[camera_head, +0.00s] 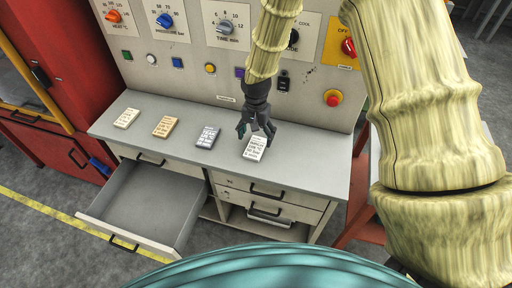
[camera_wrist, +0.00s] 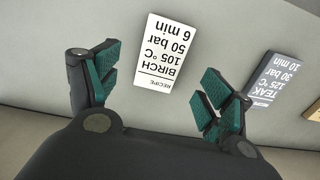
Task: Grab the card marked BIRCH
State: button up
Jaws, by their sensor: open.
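The card marked BIRCH (camera_wrist: 166,50) is white with black print, upside down in the wrist view: 105 °C, 50 bar, 6 min. In the head view this white card (camera_head: 254,150) is the rightmost of the cards on the grey worktop. My gripper (camera_head: 257,132) is open and empty just above and behind it, fingers pointing down. In the wrist view my gripper (camera_wrist: 160,80) has its green-padded fingers spread, with the card ahead of the gap between them. No finger visibly touches the card.
A grey TEAK card (camera_wrist: 275,76) lies beside it; a tan card (camera_head: 166,127) and another white card (camera_head: 127,118) are farther left. The worktop (camera_head: 310,168) is clear to the right. An open drawer (camera_head: 148,205) juts out below left. A control panel (camera_head: 205,58) stands behind.

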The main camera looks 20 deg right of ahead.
aim_at(256, 147)
jog(key=shift+a+f+p, duration=0.1)
jog(key=shift+f+p, duration=0.3)
jog(key=shift+f, duration=0.1)
jog(key=shift+w+f+p, duration=0.1)
jog(key=shift+f+p, duration=0.7)
jog(key=shift+f, duration=1.3)
jog(key=c, duration=1.1)
